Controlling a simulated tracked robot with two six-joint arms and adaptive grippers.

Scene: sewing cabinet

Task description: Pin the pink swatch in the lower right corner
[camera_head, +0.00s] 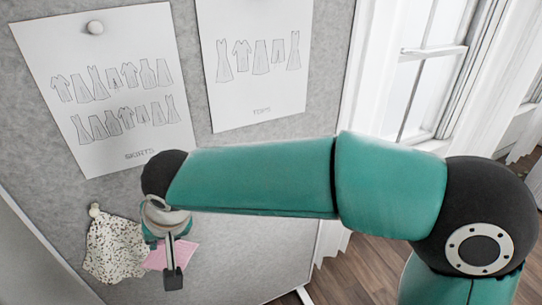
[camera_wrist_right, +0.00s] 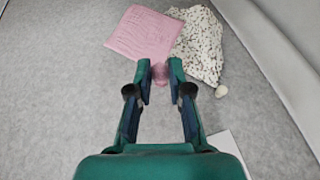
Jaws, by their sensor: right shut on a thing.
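The pink swatch (camera_head: 186,254) shows low on the grey board in the head view, partly hidden behind my right gripper. In the right wrist view the pink swatch (camera_wrist_right: 143,34) lies flat against the board, overlapping or touching a speckled cloth's edge. My right gripper (camera_wrist_right: 160,75) is shut on a small pink pin (camera_wrist_right: 160,72) held between its fingertips, near the swatch's edge. Whether the pin touches the swatch or board I cannot tell. In the head view the right gripper (camera_head: 172,272) hides its own fingertips' contents. My left gripper is not in view.
The speckled cloth (camera_head: 113,248) hangs by a whitish pin (camera_head: 95,209) left of the pink swatch. Two sheets of clothing drawings, one marked skirts (camera_head: 105,90) and another (camera_head: 255,60), hang above. The grey board (camera_head: 250,255) is bare right of the gripper. A window stands at right.

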